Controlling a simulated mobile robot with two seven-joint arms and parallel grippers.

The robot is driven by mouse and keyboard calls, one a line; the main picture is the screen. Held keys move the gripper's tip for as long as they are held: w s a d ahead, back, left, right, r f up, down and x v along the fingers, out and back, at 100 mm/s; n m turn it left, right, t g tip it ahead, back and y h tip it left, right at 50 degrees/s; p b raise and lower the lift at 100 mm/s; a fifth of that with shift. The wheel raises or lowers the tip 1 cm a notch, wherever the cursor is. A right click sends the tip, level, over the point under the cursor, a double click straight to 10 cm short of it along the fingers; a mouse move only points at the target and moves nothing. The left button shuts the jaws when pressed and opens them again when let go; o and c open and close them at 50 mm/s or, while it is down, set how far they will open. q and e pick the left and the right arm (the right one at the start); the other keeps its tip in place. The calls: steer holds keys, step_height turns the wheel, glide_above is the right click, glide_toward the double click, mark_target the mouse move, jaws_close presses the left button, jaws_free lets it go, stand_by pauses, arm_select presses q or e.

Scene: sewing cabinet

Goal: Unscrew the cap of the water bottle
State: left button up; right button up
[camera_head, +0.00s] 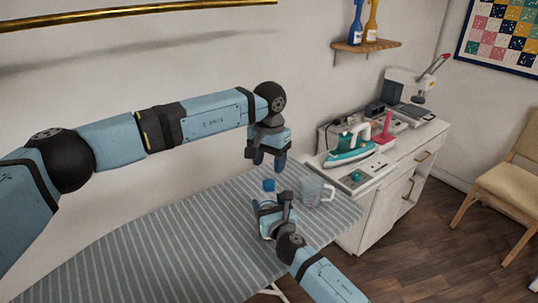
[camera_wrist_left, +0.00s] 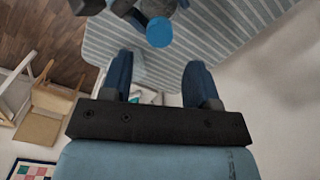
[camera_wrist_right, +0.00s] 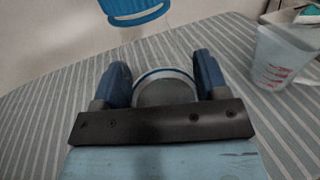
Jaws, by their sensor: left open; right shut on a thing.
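The water bottle (camera_wrist_right: 165,92) stands on the striped ironing board, and my right gripper (camera_head: 271,204) is shut around its body. Its blue cap (camera_head: 268,185) is on top, just above the right fingers; the cap also shows in the left wrist view (camera_wrist_left: 160,31) and at the top of the right wrist view (camera_wrist_right: 135,12). My left gripper (camera_head: 267,161) is open and empty, fingers pointing down, above the cap and apart from it. Most of the bottle body is hidden by the right gripper in the head view.
A clear measuring cup (camera_head: 316,190) stands on the striped ironing board (camera_head: 150,250), right of the bottle. A white cabinet (camera_head: 372,212) with an iron (camera_head: 347,155) stands beyond the board. A chair (camera_head: 505,170) is at far right. The board's left part is clear.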

mark_target(269, 182)
arm_select(q)
step_height(269, 182, down, 6)
steer(key=shift+f, duration=0.15)
stand_by(0.3)
